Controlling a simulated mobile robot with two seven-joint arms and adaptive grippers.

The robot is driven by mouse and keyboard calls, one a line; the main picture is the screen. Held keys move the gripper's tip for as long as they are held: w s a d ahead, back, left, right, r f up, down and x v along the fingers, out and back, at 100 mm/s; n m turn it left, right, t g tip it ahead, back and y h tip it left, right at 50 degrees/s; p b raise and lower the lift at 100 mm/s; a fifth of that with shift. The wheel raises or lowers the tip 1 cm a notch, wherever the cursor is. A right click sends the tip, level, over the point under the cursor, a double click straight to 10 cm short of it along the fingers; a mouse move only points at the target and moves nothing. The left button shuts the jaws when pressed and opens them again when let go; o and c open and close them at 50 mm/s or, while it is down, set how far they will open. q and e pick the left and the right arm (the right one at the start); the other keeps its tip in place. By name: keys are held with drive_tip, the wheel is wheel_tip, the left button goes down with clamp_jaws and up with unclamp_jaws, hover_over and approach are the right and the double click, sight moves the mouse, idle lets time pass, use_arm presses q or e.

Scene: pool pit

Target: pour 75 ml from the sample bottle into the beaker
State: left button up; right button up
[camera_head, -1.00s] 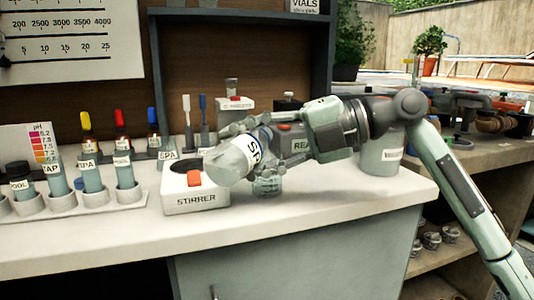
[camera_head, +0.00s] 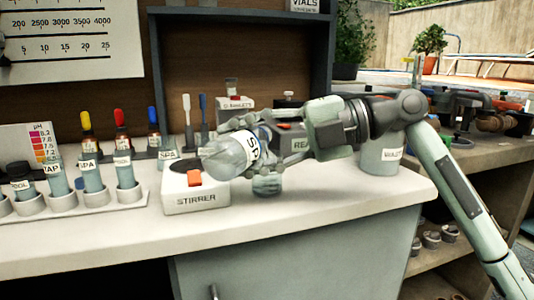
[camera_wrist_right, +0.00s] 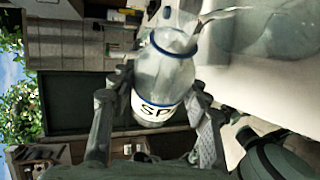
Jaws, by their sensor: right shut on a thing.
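The sample bottle (camera_head: 229,157) is clear, with a white label marked SP and blue bands. A large clear glass shape, apparently the beaker (camera_wrist_right: 270,35), is beside the mouth. Its liquid level cannot be read.
A white stirrer (camera_head: 196,197) with a red switch stands left of the beaker. A rack (camera_head: 75,203) of labelled vials is further left. A grey labelled pot (camera_head: 381,160) stands right, behind my arm. The counter's front strip (camera_head: 300,220) is clear.

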use_arm(q)
drive_tip(key=shift+d, duration=0.1)
use_arm(e)
drive_tip(key=shift+s+r, duration=0.1)
drive_tip(key=shift+r, duration=0.05)
idle(0.6)
use_arm(q)
drive_tip(key=shift+f, duration=0.35)
use_arm(e)
drive_tip(key=shift+r+m+y, duration=0.3)
drive_tip(key=shift+r+m, duration=0.05)
drive_tip(key=shift+m, duration=0.15)
idle(0.6)
use_arm(q)
drive_tip(key=shift+w, duration=0.1)
use_arm(e)
drive_tip(key=shift+r+m, duration=0.15)
drive_tip(key=shift+m, duration=0.15)
idle(0.3)
